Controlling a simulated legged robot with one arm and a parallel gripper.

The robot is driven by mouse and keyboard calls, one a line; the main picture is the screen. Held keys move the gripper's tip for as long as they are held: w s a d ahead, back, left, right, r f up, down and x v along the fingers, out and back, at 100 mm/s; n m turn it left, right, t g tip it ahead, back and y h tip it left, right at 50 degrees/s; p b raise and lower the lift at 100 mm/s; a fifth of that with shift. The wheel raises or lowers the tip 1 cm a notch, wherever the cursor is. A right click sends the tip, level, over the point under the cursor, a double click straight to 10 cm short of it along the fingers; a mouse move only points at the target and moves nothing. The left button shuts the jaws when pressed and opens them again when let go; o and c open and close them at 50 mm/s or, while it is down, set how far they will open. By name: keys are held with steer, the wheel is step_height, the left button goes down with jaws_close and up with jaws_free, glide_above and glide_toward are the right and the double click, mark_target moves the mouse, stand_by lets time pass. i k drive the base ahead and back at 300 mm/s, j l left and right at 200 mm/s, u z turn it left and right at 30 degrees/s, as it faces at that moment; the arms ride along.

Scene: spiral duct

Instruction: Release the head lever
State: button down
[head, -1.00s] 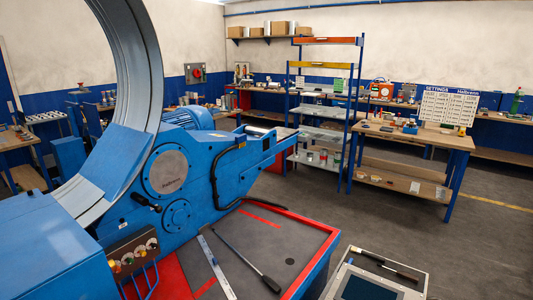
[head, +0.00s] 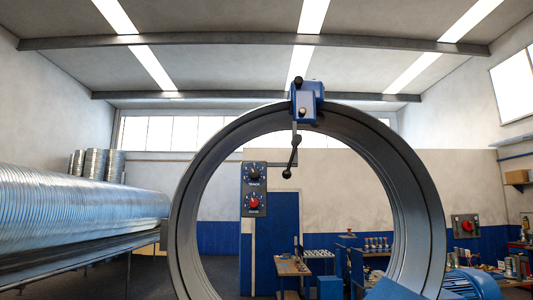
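A blue head block (head: 306,103) sits on top of the large grey ring (head: 420,185) of the machine. A dark lever (head: 292,156) with a black ball end hangs below the block, inside the ring opening, slanting down slightly to the left. A thin rod with a dark knob (head: 297,82) stands at the block's upper left. Whether the lever is locked or free cannot be told. My gripper is not in view.
A control box (head: 254,190) with a black knob and a red knob hangs inside the ring, left of the lever. A long spiral duct (head: 75,220) lies on a rack at left. Workbenches and a red-button panel (head: 466,227) stand behind.

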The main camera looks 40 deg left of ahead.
mark_target(298, 139)
steer(key=k+u, duration=0.1)
steer(key=u, duration=1.25)
steer(key=z, duration=0.4)
steer(key=i+j+z, duration=0.25)
steer(key=j+z, duration=0.2)
steer(key=j, duration=0.15)
steer(key=i+j+z, duration=0.15)
steer(key=j+z, duration=0.3)
steer(key=j, duration=0.25)
steer(key=j+z, duration=0.45)
steer(key=j, duration=0.2)
steer(key=j+z, duration=0.1)
steer(key=j, duration=1.95)
steer(key=k, duration=0.1)
